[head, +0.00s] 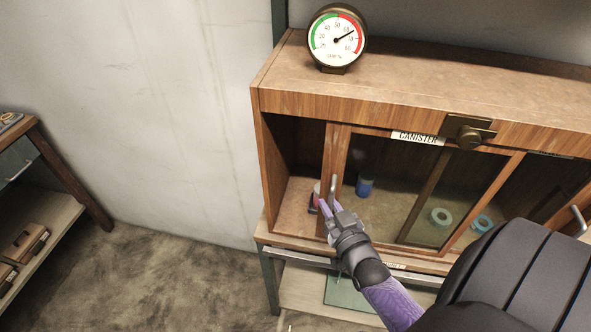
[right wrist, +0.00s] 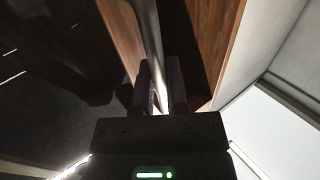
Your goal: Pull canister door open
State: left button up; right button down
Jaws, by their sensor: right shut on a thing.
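The canister door (head: 400,185) is a glass panel in a wooden frame, under a "CANISTER" label (head: 418,138) on the wooden cabinet (head: 300,103). An open gap shows left of the door frame, giving onto the cabinet floor. The metal door handle (head: 333,186) stands upright on the left stile. My right gripper (head: 333,207) is at this handle, its fingers closed around it. In the right wrist view, the metal bar (right wrist: 148,40) runs down between the two dark fingers (right wrist: 162,88). My left gripper is out of view.
A blue container (head: 365,187) and tape rolls (head: 440,217) show behind the glass. A reddish item (head: 317,196) sits near the gap, partly hidden. A shelf (head: 45,215) stands far left.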

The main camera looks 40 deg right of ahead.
jog(key=s+d, duration=0.2)
jog(key=s, duration=0.1)
jog(key=s+d, duration=0.2)
jog(key=d, duration=0.1)
jog(key=s+d, duration=0.2)
jog(key=s, duration=0.1)
jog(key=shift+s+d, duration=0.15)
jog(key=shift+s, duration=0.15)
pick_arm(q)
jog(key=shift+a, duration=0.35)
pick_arm(e)
jog(key=shift+s+d, duration=0.45)
jog(key=shift+s, duration=0.05)
jog(key=c, duration=1)
grip_release()
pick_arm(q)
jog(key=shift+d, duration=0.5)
pick_arm(e)
jog(key=shift+o, duration=0.2)
jog(key=shift+s, duration=0.1)
send_near(379, 202)
jog(key=v, duration=0.4)
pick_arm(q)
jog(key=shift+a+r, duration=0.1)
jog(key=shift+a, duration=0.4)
pick_arm(e)
jog(key=shift+s+r, duration=0.1)
